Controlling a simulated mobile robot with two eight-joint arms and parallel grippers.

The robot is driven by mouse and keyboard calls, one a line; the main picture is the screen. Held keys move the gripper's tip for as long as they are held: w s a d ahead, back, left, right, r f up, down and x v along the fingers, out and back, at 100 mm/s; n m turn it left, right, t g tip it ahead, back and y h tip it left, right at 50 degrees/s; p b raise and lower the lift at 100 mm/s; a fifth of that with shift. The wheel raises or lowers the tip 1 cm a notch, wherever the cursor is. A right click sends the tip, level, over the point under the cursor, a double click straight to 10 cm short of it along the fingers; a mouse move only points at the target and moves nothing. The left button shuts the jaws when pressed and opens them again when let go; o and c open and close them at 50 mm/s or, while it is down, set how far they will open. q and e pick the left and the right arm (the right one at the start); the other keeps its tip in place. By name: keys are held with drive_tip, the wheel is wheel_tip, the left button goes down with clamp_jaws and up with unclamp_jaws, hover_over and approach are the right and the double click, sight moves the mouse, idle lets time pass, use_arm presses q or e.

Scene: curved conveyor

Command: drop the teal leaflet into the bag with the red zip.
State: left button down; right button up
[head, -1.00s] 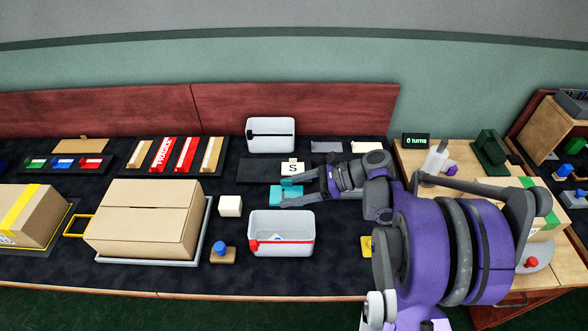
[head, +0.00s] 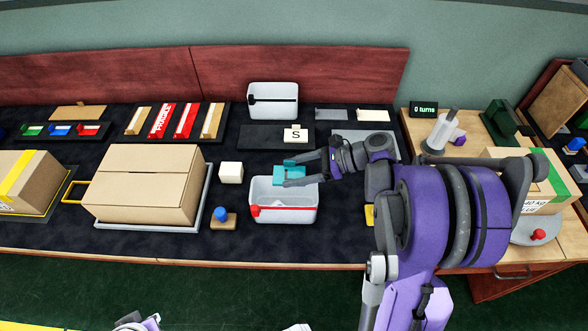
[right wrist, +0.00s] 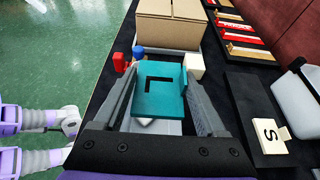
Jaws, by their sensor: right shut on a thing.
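The teal leaflet (head: 289,173) is a small flat teal piece with a dark L-shaped mark, clear in the right wrist view (right wrist: 172,98). My right gripper (head: 291,173) is shut on it, one finger on each side. The bag with the red zip (head: 270,214) is an open whitish container with a red band and red pull at its front. The leaflet shows over the bag's back rim. In the right wrist view the red pull (right wrist: 119,62) is beyond the leaflet, which hides much of the bag.
A similar bag with a black zip (head: 273,106) stands behind. An S-marked block (head: 295,134) lies on a dark tray. A white cube (head: 231,173), a blue-knobbed block (head: 222,220) and a large carton (head: 145,180) are to the left.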

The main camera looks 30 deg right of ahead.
drive_tip(key=o, duration=1.3)
drive_tip(key=shift+c, duration=0.2)
drive_tip(key=v, duration=1.1)
drive_tip(key=shift+w+a, duration=0.1)
